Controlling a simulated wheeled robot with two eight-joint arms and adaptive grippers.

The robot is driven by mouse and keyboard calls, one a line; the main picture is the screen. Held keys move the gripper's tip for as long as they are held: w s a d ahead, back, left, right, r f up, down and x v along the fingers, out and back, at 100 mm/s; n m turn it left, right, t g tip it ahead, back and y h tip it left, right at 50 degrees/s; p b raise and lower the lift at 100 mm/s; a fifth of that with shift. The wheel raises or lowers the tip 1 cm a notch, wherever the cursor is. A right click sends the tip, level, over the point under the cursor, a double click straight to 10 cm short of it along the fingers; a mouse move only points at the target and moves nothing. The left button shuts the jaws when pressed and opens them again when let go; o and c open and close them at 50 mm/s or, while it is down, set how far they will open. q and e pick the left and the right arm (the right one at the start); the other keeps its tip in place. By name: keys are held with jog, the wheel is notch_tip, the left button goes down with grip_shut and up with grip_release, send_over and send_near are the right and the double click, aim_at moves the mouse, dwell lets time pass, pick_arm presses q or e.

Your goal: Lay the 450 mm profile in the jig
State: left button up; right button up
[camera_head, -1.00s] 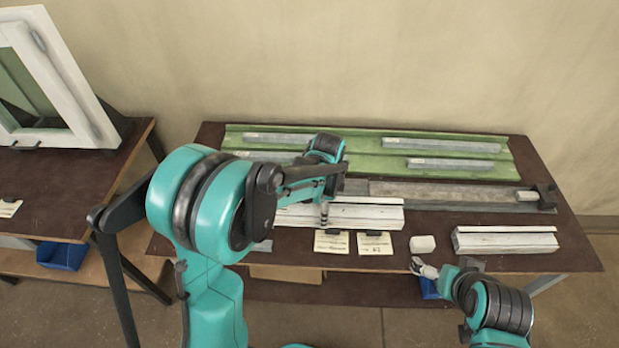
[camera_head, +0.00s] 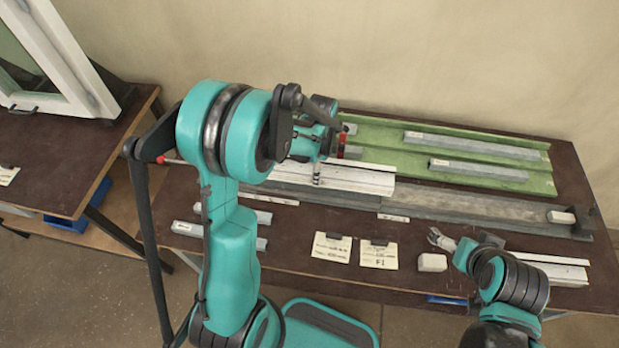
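A long white profile (camera_head: 365,180) is at the left part of the grey jig (camera_head: 470,207), over or behind its near edge. I cannot tell whether it touches the jig bed. My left gripper (camera_head: 317,178) points down and is shut on this profile; my arm hides its left end. A second white profile (camera_head: 555,271) lies at the table's right front, partly hidden by my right arm. My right gripper (camera_head: 437,238) is empty above the table near a small white block (camera_head: 432,262), and its fingers look apart. Printed lengths are too small to read.
A green rack (camera_head: 385,160) with grey bars (camera_head: 475,145) lies at the back. A dark end stop (camera_head: 582,222) with a pale block (camera_head: 561,217) closes the jig's right end. Two cards (camera_head: 379,255) lie in front. Grey pieces (camera_head: 232,241) lie at left front. A window frame stands left.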

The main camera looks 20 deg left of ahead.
aim_at(309, 166)
pick_arm(q)
jog(key=a+f, duration=0.2)
jog(key=a, duration=0.1)
jog(key=shift+a+f, duration=0.1)
jog(key=shift+a, duration=0.05)
jog(key=shift+f+b, duration=0.8)
jog(key=shift+f, duration=1.1)
jog(key=shift+s, duration=0.1)
jog(key=shift+f+b, duration=0.25)
jog(key=shift+b, duration=0.05)
jog(key=shift+s+f+b, duration=0.15)
jog(key=shift+f+b, duration=0.15)
jog(key=shift+b, duration=0.1)
jog(key=shift+d, duration=0.2)
jog(key=shift+c, duration=0.4)
